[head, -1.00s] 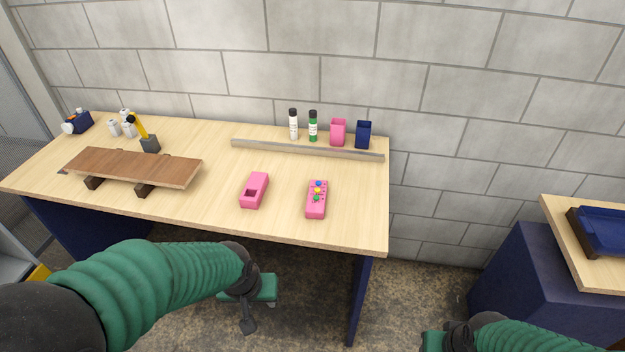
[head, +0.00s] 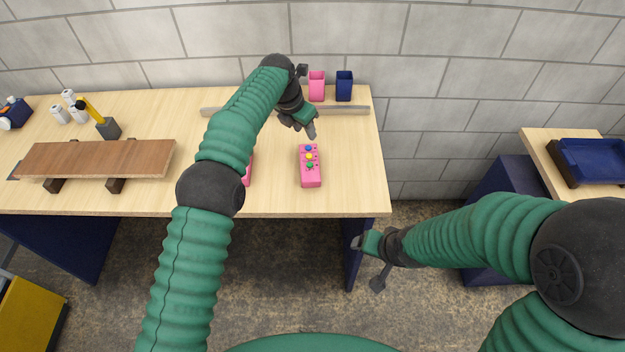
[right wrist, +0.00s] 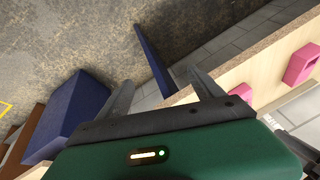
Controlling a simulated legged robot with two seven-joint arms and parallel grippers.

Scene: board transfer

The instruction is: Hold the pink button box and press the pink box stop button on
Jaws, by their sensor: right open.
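My right gripper (head: 368,264) is open and empty in front of the table's right front corner. Its open fingers show in the right wrist view (right wrist: 162,95), where a pink box with a square recess (right wrist: 301,64) lies at right.
A brown board (head: 95,158) rests on dark supports at left. A pink cup (head: 317,86) and a navy cup (head: 344,86) stand behind a grey rail (head: 345,110). A navy tray (head: 592,162) is on the right stand.

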